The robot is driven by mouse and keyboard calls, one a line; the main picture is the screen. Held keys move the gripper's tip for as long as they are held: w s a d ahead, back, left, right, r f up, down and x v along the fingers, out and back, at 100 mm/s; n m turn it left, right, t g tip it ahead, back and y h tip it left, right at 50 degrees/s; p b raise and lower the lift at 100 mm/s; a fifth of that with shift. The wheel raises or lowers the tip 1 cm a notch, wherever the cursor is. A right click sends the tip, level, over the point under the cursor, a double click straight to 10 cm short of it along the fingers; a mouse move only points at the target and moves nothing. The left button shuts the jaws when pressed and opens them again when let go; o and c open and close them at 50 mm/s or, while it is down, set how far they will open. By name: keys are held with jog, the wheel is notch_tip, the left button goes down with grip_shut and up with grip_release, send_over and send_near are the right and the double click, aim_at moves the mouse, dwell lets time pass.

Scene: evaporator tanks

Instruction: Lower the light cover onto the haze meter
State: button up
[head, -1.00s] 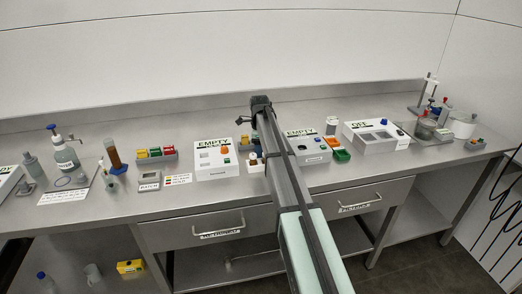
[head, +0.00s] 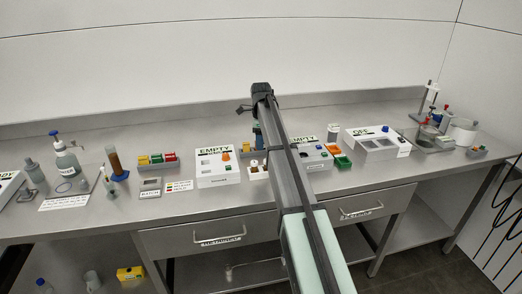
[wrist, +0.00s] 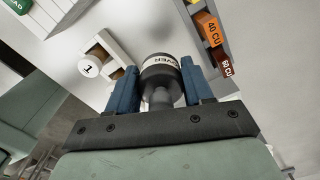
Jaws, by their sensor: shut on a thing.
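My gripper (wrist: 158,78) is shut on the light cover (wrist: 160,62), a black and white round piece lettered "…OVER", seen between its blue fingers in the wrist view. In the head view its blue fingers show left of my arm (head: 257,134), and the cover cannot be made out there. Two white instruments read "EMPTY": one left of my arm (head: 217,167), one right of it and partly hidden behind it (head: 316,157). I cannot read which is the haze meter. The wrist view shows no contact between the cover and an instrument.
A white holder (head: 256,171) stands beside the left instrument; a vial cap marked "1" (wrist: 89,67) shows in the wrist view. An orange block marked "40 CU" (wrist: 208,29) is close by. A white "OFF" unit (head: 377,143) stands right.

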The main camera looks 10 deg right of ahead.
jog(key=shift+d+r, duration=0.3)
jog(key=shift+r, duration=0.6)
jog(key=s+d+r, duration=0.1)
jog(key=s+d, duration=0.2)
jog(key=d, duration=0.4)
jog(key=s+d+r, duration=0.2)
jog(key=s+d, duration=0.1)
jog(key=d, duration=0.5)
jog(key=shift+f, duration=0.3)
jog(key=shift+f, duration=3)
jog(key=shift+f, duration=0.1)
